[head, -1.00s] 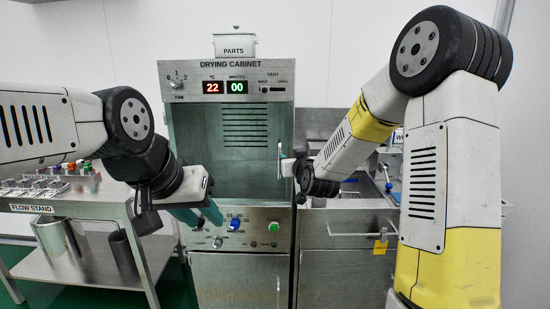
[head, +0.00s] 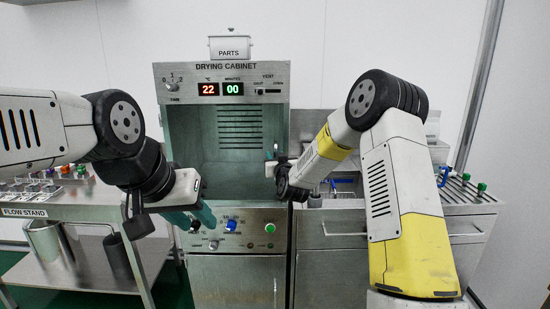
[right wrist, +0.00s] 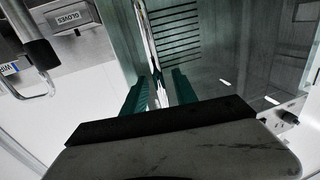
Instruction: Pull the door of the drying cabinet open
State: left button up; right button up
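The drying cabinet (head: 225,67) stands in the middle of the head view, and its glass door (head: 200,150) looks closed. A bright upright handle bar (right wrist: 148,45) runs along the door in the right wrist view. My right gripper (right wrist: 158,88) has its two green fingers on either side of this bar, with gaps showing; I cannot tell whether either finger touches it. In the head view my right gripper (head: 271,165) is at the door's right edge, partly hidden by my wrist. My left gripper (head: 195,221) is open and empty in front of the control panel's left part.
Below the door is a panel with knobs and a green button (head: 270,228). The flow stand (head: 75,213) is at left. A steel counter with drawers (head: 335,236) is at right. A parts box (head: 230,47) sits on top of the cabinet.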

grip_shut()
dwell(1.4)
